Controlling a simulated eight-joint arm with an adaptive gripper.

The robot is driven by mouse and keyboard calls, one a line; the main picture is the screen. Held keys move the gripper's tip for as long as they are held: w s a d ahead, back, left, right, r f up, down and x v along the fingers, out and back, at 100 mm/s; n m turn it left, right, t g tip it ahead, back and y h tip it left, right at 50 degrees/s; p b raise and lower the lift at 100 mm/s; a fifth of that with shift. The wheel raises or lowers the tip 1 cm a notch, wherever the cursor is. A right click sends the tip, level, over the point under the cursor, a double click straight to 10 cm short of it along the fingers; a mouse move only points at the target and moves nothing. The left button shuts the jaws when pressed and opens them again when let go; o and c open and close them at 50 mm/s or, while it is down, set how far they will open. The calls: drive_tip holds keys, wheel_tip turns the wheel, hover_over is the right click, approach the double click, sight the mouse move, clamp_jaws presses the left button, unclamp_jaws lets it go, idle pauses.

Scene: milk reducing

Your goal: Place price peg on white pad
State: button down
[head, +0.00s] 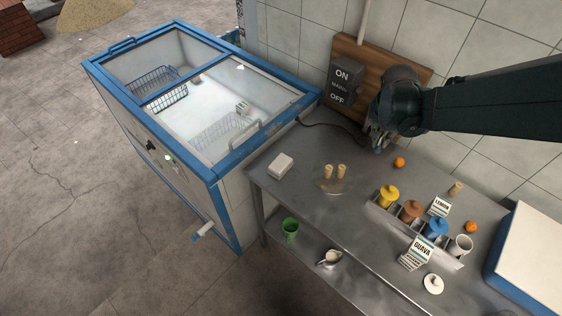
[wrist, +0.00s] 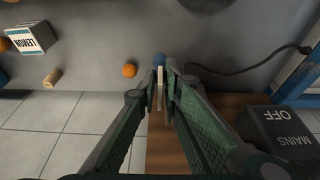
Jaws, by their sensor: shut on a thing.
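My gripper (head: 378,138) is over the back of the steel table, in front of the wooden board. In the wrist view its fingertips (wrist: 163,82) are shut on a thin cream peg (wrist: 160,76) with a blue end, which I take to be the price peg. The head view does not show the peg clearly. A small white block (head: 280,166), perhaps the white pad, lies on the table's left end, left of and apart from my gripper. A larger white-topped slab (head: 535,250) with a blue side is at the right edge.
Two cork-like pieces (head: 334,171) stand on a small plate. A rack of coloured lidded jars (head: 411,211) with LEMON (head: 440,206) and GUAVA (head: 416,252) signs is at the right. An orange (head: 399,162) and a switch box (head: 343,82) are near my gripper. A blue freezer (head: 215,100) stands left.

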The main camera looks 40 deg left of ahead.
drive_tip(key=s+a+r+p, duration=0.1)
drive_tip(key=s+a, duration=1)
drive_tip(key=a, duration=0.1)
drive_tip(key=s+a+r+p, duration=0.1)
drive_tip(key=s+a+r, duration=0.1)
drive_tip(key=s+a, duration=1)
drive_tip(key=shift+a+r, duration=0.3)
drive_tip(key=shift+a, duration=0.45)
drive_tip(key=shift+s, duration=0.1)
hover_over(280, 162)
wheel_tip(280, 162, down, 6)
drive_tip(key=shift+f, duration=0.15)
drive_tip(key=shift+s+d+f, duration=0.1)
drive_tip(key=shift+f, duration=1.8)
drive_tip(key=shift+f, duration=0.15)
